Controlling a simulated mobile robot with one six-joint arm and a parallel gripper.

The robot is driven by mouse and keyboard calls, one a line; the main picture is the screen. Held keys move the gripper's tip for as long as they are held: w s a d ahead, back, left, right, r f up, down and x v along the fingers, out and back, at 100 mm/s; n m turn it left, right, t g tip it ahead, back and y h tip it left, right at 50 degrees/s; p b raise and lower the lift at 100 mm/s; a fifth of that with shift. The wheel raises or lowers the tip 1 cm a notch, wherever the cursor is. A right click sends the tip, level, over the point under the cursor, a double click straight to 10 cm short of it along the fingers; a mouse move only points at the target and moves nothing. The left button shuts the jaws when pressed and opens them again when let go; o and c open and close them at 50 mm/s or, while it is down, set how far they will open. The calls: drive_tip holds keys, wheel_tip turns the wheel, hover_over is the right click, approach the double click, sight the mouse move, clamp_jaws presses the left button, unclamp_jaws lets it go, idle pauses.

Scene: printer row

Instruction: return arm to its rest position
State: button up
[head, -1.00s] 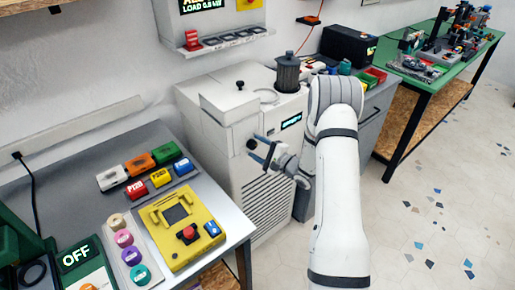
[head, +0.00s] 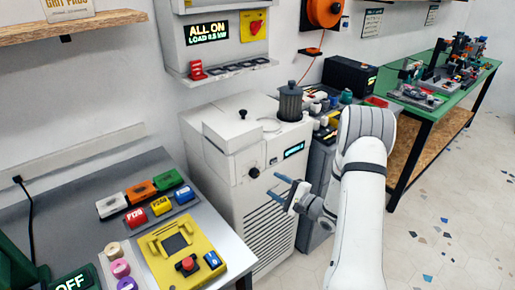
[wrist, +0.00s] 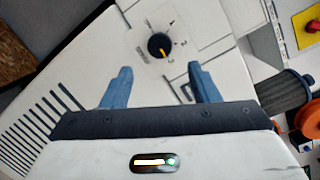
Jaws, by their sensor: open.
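My gripper (head: 279,190) is open and empty, with two blue fingers spread apart. In the head view it hangs in front of the white machine (head: 228,150), near the machine's vented front. The wrist view shows both blue fingers (wrist: 155,88) with a gap between them. Beyond the gap is a black knob (wrist: 159,46) with a yellow pointer on the machine's pale front. The fingers look apart from the knob. My arm reaches in from the lower right of the head view.
A grey bench at the left holds a yellow device (head: 182,262) and several coloured blocks. A dark canister (head: 290,102) stands on the machine. A green table (head: 432,98) with equipment is at the back right. The tiled floor (head: 450,220) at the right is clear.

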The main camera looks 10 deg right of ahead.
drive_tip(key=s+d+r+n+g+h, duration=0.1)
drive_tip(key=d+r+n+g+h, duration=0.1)
drive_tip(key=r+n+h, duration=0.3)
drive_tip(key=s+d+r+n+g+h, duration=0.1)
drive_tip(key=s+r+n+h, duration=0.15)
drive_tip(key=r+h, duration=0.5)
drive_tip(key=s+a+r+n+g, duration=0.2)
drive_tip(key=s, duration=0.7)
drive_tip(key=s+a+r+n+g, duration=0.1)
drive_tip(key=s+a+n+g, duration=0.2)
drive_tip(key=s, duration=0.6)
drive_tip(key=s+a+r+n+g+y, duration=0.1)
drive_tip(key=s+a+r+n+g, duration=0.1)
drive_tip(key=s, duration=0.7)
drive_tip(key=shift+a+r+n+g, duration=0.15)
drive_tip(key=shift+r+n+g, duration=0.15)
drive_tip(key=shift+n+g, duration=0.35)
drive_tip(key=shift+s, duration=0.1)
